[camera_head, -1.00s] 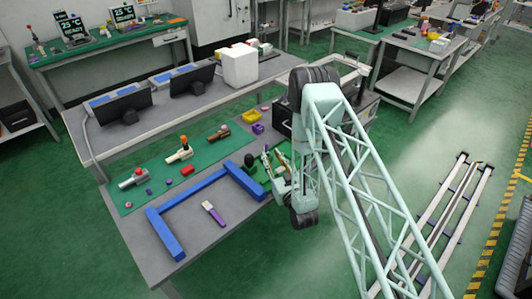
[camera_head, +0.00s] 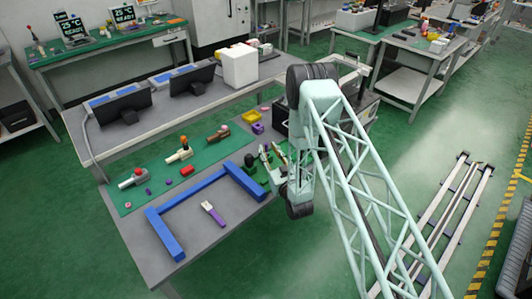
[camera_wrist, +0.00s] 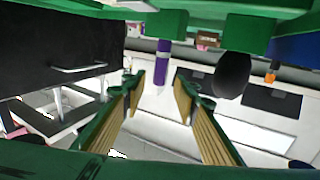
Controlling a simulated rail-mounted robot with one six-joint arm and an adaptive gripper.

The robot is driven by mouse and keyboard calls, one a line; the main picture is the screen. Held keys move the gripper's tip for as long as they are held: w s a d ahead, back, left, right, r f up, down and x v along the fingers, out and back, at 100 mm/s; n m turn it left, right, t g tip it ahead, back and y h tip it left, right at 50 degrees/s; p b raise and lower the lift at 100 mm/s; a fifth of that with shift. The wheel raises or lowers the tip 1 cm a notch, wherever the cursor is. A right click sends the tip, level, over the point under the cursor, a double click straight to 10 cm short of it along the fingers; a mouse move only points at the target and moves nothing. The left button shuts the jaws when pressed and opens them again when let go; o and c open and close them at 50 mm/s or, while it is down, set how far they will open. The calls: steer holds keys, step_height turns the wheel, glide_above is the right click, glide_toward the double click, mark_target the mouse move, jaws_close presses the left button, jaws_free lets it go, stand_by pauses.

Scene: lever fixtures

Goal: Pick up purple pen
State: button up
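A purple pen (camera_wrist: 162,62) with a pale band shows in the wrist view, its long side running up and down the picture. Its lower end shows in the gap between my gripper's fingertips (camera_wrist: 160,84). The fingers are apart, and I see no clear contact with the pen. In the head view my gripper (camera_head: 271,153) is at the right end of the workbench, beside the blue frame (camera_head: 197,197). A purple-handled tool with a pale flat end (camera_head: 213,213) lies on the bench inside the blue frame.
A green mat (camera_head: 160,178) with lever fixtures (camera_head: 180,152) and small coloured blocks lies left of my gripper. A dark box (camera_head: 283,116) is close to my arm.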

mark_target(267, 146)
steer(key=shift+x, duration=1.8)
steer(key=shift+d, duration=0.1)
steer(key=shift+c, duration=0.5)
steer(key=c, duration=0.7)
